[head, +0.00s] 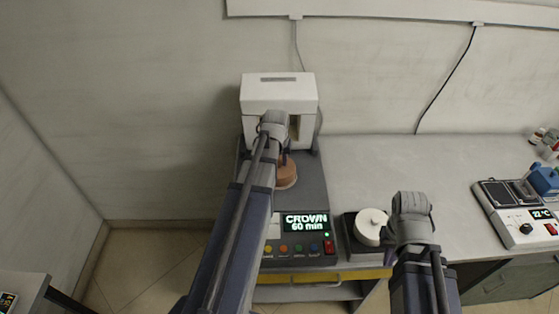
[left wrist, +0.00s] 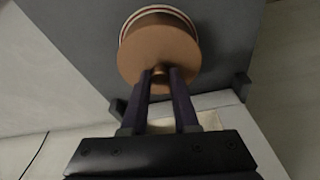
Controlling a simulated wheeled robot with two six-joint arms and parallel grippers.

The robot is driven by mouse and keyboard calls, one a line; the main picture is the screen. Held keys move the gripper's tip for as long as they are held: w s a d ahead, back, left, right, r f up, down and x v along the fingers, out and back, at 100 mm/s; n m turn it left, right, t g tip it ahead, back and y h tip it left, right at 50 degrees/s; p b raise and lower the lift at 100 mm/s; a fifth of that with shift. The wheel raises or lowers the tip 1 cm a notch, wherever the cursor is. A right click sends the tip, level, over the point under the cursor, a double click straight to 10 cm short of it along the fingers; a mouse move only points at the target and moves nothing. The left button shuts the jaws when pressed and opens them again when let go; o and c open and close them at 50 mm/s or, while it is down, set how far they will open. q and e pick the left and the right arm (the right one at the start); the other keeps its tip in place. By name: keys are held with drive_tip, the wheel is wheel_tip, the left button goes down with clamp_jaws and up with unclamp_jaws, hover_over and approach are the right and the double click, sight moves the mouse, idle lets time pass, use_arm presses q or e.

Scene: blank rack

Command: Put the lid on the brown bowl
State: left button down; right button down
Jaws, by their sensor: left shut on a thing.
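My left gripper (left wrist: 160,74) is shut on the knob of a brown round lid (left wrist: 150,48). In the left wrist view the lid covers most of a round vessel with a pale, red-lined rim (left wrist: 140,14), likely the brown bowl; its body is hidden. The rim shows past the lid's far edge, so the two look slightly offset; I cannot tell whether they touch. In the head view the brown lid (head: 286,169) is partly behind my left arm, on or above the grey machine's deck. My right gripper (head: 412,203) is at the right; its fingers are hidden.
The grey machine has a white tower (head: 279,93) behind the lid and a lit panel reading CROWN 60 min (head: 306,223) in front. A white knobbed pot or lid (head: 371,222) sits on a dark unit beside my right gripper. Another device (head: 518,215) stands far right; the counter between is clear.

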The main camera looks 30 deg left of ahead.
use_arm(q)
drive_tip(key=shift+c, duration=0.6)
unclamp_jaws()
wheel_tip(320, 180, up, 7)
drive_tip(key=p, duration=0.7)
idle(0.5)
idle(0.4)
